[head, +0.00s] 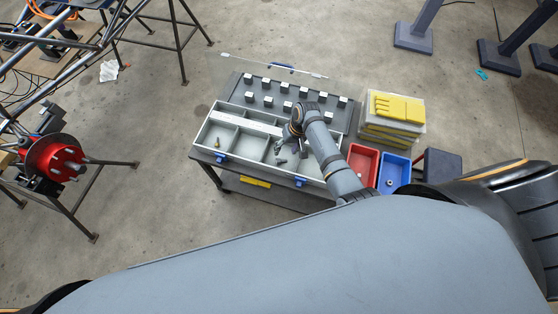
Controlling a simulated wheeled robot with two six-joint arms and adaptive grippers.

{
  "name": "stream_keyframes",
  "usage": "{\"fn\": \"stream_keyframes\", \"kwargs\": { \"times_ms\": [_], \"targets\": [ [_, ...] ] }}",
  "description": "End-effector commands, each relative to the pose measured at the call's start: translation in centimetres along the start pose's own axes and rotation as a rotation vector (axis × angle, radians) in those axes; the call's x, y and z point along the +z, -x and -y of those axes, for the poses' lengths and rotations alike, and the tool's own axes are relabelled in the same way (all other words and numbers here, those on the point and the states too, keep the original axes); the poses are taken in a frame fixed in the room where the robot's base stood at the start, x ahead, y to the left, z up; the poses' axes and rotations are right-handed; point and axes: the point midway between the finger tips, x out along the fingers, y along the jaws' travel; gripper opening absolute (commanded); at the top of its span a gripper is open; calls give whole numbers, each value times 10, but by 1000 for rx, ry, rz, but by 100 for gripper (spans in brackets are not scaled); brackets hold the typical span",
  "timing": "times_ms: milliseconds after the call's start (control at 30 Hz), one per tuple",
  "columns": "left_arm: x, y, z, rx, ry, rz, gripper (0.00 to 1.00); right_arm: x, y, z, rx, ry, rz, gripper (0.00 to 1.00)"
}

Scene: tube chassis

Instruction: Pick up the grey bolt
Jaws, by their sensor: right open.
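A light grey compartment box (190,153) stands open on a cart. A small grey piece that looks like the grey bolt (281,161) lies in its middle compartment; it is too small to make out clearly. My right arm reaches in from the lower right, and my right gripper (281,147) is over that compartment, close above the piece. The gripper is open; I cannot tell whether it touches the piece. A brownish bolt-like piece (217,141) is in the left compartment. The right part of the box is partly hidden by my arm. My left gripper is not in view.
A dark grey board (261,88) with several pale blocks lies behind the compartments. To the right are a red bin (355,150), a blue bin (402,162) and stacked yellow-topped cases (398,107). A tube frame with a red hub (58,163) stands at left.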

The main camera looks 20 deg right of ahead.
Motion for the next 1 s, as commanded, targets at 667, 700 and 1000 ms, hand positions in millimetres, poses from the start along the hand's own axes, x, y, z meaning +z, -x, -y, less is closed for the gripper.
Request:
{"fn": "stream_keyframes", "kwargs": {
  "times_ms": [667, 700, 1000],
  "targets": [
    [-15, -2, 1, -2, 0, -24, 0, 10, -52, 1, 1, 0, 0, 51],
    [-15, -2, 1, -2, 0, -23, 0, 10, -52, 1, 1, 0, 0, 45],
    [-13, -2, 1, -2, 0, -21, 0, 10, -52, 0, 1, 0, 0, 18]
  ]
}}
